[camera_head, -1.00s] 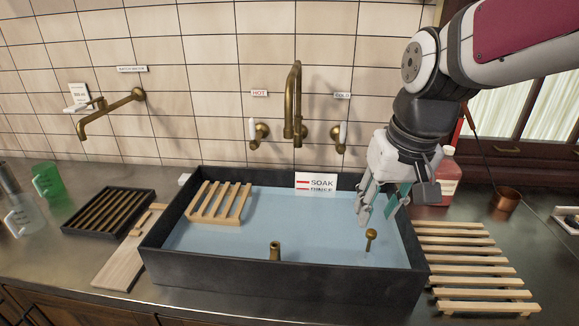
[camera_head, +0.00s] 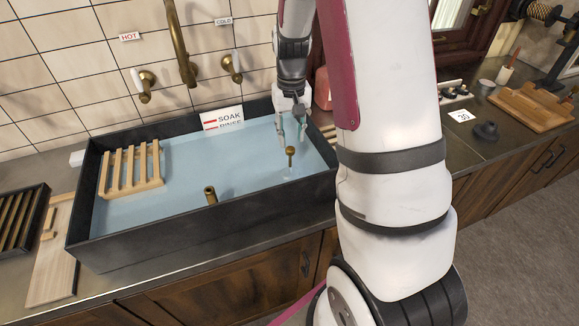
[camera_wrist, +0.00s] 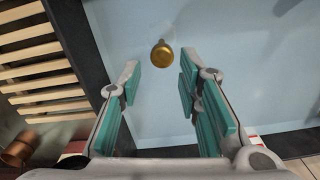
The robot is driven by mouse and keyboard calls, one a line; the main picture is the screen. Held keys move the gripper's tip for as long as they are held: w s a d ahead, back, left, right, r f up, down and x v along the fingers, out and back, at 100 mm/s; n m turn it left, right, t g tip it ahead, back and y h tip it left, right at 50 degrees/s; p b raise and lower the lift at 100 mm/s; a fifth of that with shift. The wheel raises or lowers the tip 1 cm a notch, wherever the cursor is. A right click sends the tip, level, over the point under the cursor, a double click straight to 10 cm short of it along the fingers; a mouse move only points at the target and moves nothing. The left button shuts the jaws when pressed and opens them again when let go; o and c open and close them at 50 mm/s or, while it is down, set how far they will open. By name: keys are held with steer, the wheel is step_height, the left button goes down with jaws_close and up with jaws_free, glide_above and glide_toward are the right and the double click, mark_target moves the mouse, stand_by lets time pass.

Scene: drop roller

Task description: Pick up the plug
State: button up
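A brass knob on a thin stem (camera_head: 290,152), possibly the plug's handle, stands in the blue-grey water of the dark sink (camera_head: 200,245), near its right end. Its base is hard to make out under the water. In the wrist view the round brass knob (camera_wrist: 162,53) lies just beyond the fingertips, between their lines. My gripper (camera_head: 291,135) is over the sink's right part, just behind and above the knob in the head view. In the wrist view my gripper (camera_wrist: 158,84) is open, with teal pads apart and nothing between them.
A short brass pipe (camera_head: 210,194) stands at the sink's front middle. A wooden rack (camera_head: 131,168) sits at its left, a SOAK sign (camera_head: 222,119) at the back. A dark rubber-looking cone (camera_head: 486,131) rests on the right counter. A slatted rack (camera_wrist: 38,60) lies beside the sink.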

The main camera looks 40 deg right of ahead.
steer(key=p, duration=0.2)
glide_above(290, 172)
steer(key=shift+w+d+f, duration=0.1)
steer(key=shift+f, duration=2.2)
steer(key=shift+w+d+f, duration=0.1)
steer(key=shift+f, duration=2.2)
jaws_close()
